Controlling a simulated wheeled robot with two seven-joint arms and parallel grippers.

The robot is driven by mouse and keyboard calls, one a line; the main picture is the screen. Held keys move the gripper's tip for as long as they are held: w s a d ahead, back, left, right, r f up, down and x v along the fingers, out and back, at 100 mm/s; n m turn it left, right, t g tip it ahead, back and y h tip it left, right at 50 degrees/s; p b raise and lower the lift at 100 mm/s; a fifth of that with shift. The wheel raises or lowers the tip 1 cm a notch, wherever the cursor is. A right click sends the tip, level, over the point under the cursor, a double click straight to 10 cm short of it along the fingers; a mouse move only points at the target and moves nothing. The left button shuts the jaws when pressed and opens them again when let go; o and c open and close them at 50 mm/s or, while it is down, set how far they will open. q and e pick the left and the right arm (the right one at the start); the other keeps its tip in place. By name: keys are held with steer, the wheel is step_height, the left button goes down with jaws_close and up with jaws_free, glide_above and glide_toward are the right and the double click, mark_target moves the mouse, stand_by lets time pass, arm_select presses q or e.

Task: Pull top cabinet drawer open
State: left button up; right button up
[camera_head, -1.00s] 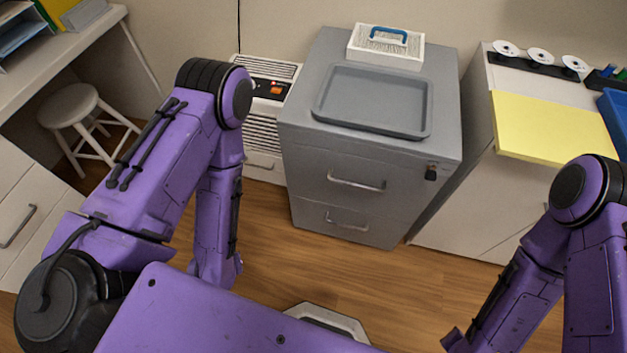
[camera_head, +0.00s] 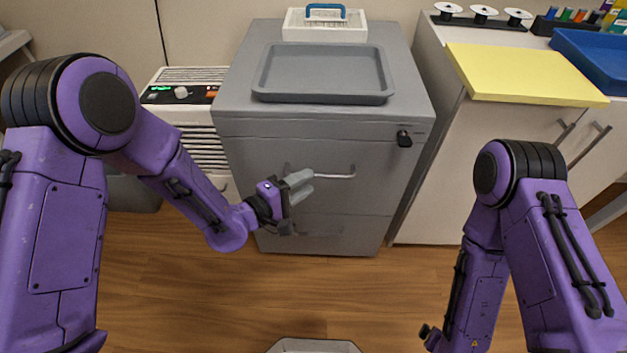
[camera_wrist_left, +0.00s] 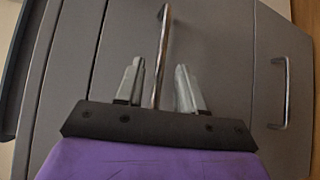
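The grey cabinet (camera_head: 225,160) stands ahead, its drawers flush. The top drawer (camera_head: 376,160) has a metal bar handle (camera_head: 338,176), with a lock (camera_head: 404,138) above right. My left gripper (camera_head: 303,186) is open at the left part of this handle. In the left wrist view, the handle (camera_wrist_left: 163,45) runs between the two spread fingers of the left gripper (camera_wrist_left: 160,84), with a gap on each side. The lower drawer's handle (camera_wrist_left: 285,92) shows to the right there. My right arm hangs at the right; only a small dark part shows near its end, so its gripper's state is unclear.
A grey tray (camera_head: 325,97) and a white box with a blue handle (camera_head: 325,28) sit on the cabinet. A white heater-like unit (camera_head: 200,135) stands left. A white cabinet with a yellow board (camera_head: 525,75) stands right. The wooden floor in front is clear.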

mark_target(314, 179)
arm_select(q)
steer(key=x, duration=0.3)
steer(key=shift+w+d+f, duration=0.1)
steer(key=shift+w+d, duration=0.1)
steer(key=shift+d, duration=0.05)
jaws_close()
